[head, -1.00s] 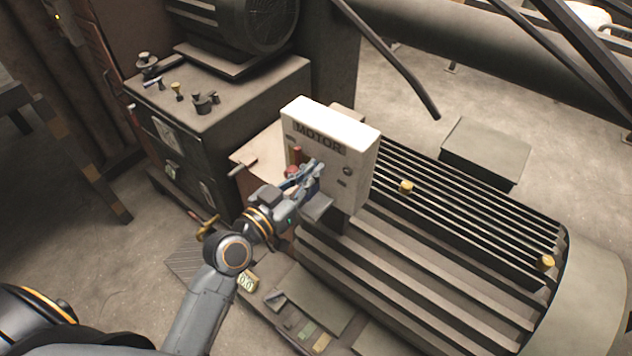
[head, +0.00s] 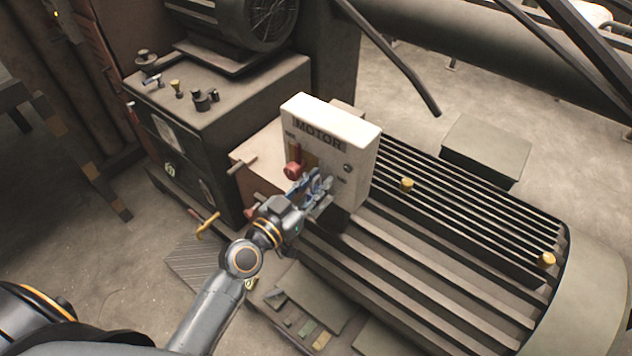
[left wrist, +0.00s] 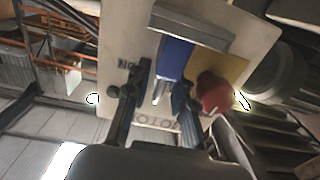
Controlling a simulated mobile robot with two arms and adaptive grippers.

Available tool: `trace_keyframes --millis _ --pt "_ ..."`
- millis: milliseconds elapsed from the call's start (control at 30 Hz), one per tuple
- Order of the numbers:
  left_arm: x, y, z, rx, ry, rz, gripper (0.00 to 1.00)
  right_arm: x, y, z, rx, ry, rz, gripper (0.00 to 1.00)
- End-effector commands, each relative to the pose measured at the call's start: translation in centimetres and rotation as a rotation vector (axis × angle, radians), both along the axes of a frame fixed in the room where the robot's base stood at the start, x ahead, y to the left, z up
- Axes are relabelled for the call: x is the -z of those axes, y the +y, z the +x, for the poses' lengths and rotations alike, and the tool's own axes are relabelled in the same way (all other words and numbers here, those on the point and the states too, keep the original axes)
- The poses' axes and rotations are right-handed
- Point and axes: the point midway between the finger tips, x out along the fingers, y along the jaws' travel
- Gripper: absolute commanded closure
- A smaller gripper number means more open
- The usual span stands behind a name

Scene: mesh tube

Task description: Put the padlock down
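The padlock has a blue body and a grey shackle; in the left wrist view the padlock (left wrist: 175,58) lies between and just beyond my left fingertips. It appears to stand on a small grey ledge (head: 320,209) at the foot of the white MOTOR box (head: 361,160); exact contact is unclear. My left gripper (head: 313,187) is at the box's lower front; in the left wrist view the gripper (left wrist: 160,85) shows its fingers apart, with the shackle between them and gaps beside it. In the head view the gripper largely hides the padlock. My right gripper is not in view.
A red handle (head: 292,169) on the box front is close beside the left gripper. The ribbed motor housing (head: 460,215) spreads to the right. A cabinet (head: 240,95) with several small items on top stands behind left. Yellow knobs (head: 407,185) stick up from the ribs.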

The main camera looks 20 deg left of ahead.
Motion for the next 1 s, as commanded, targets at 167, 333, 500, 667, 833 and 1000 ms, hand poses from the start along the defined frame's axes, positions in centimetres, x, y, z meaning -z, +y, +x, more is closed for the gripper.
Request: trace_keyframes --millis 167,333,500,667,833,1000 --pt "0.0 0.0 0.0 0.0 0.0 0.0 0.72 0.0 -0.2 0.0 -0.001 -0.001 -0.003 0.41" --pt "-0.4 0.0 0.0 -0.001 -0.001 -0.001 0.72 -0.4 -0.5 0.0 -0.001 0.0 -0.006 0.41" --pt "0.2 0.8 -2.1 0.0 0.002 0.002 0.72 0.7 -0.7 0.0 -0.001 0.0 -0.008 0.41" --pt "0.3 1.9 -5.4 0.001 0.002 0.004 0.72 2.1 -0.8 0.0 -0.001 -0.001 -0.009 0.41" --pt "0.2 3.0 -8.5 0.002 0.002 0.003 0.72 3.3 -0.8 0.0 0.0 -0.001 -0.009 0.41" --pt "0.0 3.8 -10.4 0.0 0.001 0.003 0.72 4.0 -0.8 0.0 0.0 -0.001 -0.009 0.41"
